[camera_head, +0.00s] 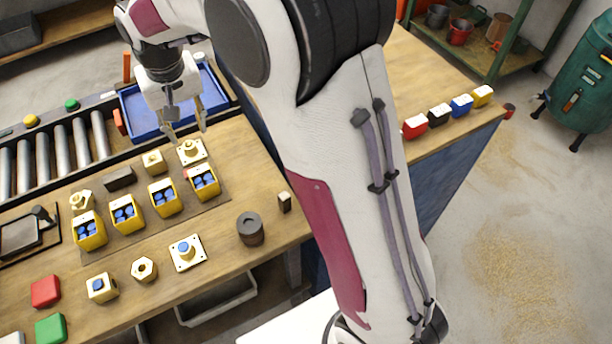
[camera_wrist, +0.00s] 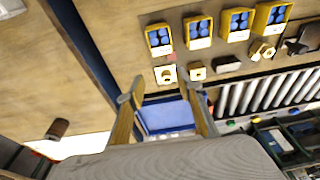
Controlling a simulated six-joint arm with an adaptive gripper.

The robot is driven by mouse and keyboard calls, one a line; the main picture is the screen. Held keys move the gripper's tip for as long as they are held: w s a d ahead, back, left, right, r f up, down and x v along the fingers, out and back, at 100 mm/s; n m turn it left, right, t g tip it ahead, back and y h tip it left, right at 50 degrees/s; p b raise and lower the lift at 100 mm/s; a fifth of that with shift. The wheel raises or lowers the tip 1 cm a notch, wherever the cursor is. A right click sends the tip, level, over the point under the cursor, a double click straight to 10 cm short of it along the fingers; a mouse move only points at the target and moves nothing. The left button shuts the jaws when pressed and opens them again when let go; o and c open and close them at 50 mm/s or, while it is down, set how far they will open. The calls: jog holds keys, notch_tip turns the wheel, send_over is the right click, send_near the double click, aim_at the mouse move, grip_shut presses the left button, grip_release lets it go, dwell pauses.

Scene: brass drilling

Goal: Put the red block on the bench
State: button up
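A red block (camera_head: 45,291) sits on the wooden bench (camera_head: 235,160) at its front left, behind a green block (camera_head: 51,329). Another red block (camera_head: 414,126) stands at the left end of a row on the right-hand bench, with black, blue and yellow blocks. I cannot tell which one the task means. My gripper (camera_head: 186,129) is open and empty, above the back of the bench near the blue tray. In the wrist view its two fingers are spread (camera_wrist: 162,94), with the blue tray between them. Neither red block can be made out in the wrist view.
Several yellow boxes with blue parts (camera_head: 90,231) stand on a mat. A flanged yellow piece (camera_head: 187,252) and a dark cylinder (camera_head: 250,229) stand in front. The blue tray (camera_head: 141,113) and a roller conveyor (camera_head: 43,158) lie behind. My arm covers the middle.

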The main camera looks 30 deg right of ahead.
jog(key=s+d+r+t, duration=0.1)
jog(key=s+d+r, duration=0.35)
jog(key=s, duration=0.25)
jog(key=s+d+r+t, duration=0.1)
jog(key=s+d+r, duration=0.3)
jog(key=s+r, duration=0.3)
jog(key=s+d+f, duration=0.1)
jog(key=s, duration=0.6)
jog(key=s+d+f+t, duration=0.1)
jog(key=s+d, duration=0.1)
jog(key=s, duration=0.6)
jog(key=shift+s+d+f+t, duration=0.15)
jog(key=shift+d+f+t, duration=0.15)
jog(key=shift+o, duration=0.4)
jog(key=shift+a, duration=0.1)
